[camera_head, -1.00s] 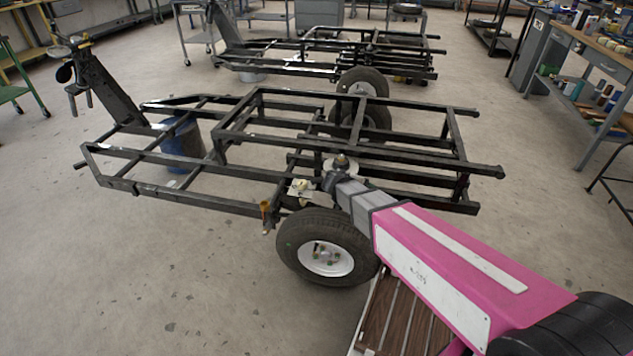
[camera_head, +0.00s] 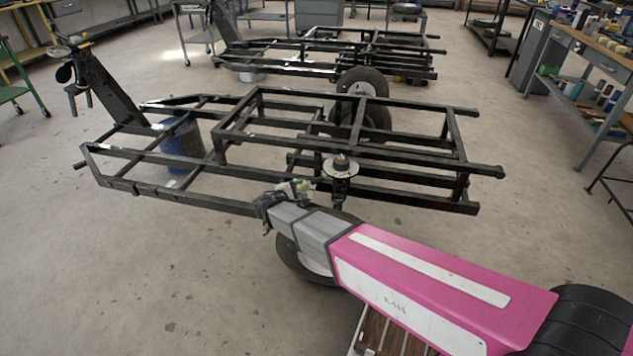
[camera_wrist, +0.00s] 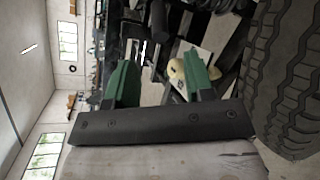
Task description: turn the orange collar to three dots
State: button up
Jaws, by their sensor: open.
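My gripper (camera_head: 266,205) is over the near side rail of the black frame, above the wheel. In the wrist view its two green fingers (camera_wrist: 158,75) stand apart with nothing gripped between them. A pale yellow rounded part (camera_wrist: 177,70) on a light plate with dark marks shows just left of the right finger, partly covered by it. In the head view a pale part (camera_head: 303,187) sits just right of my gripper. A dark upright strut with a round plate on top (camera_head: 341,167) stands further right. I cannot make out an orange collar or its dots in either current view.
The black tube frame (camera_head: 240,205) spans the middle. The near tyre (camera_head: 295,258) is partly hidden under my arm; its tread (camera_wrist: 285,70) fills the wrist view's right side. A blue bin (camera_head: 182,150) stands behind the frame. Floor at the front left is clear.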

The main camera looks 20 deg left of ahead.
aim_at(312, 183)
jog(key=x, duration=1)
grip_shut()
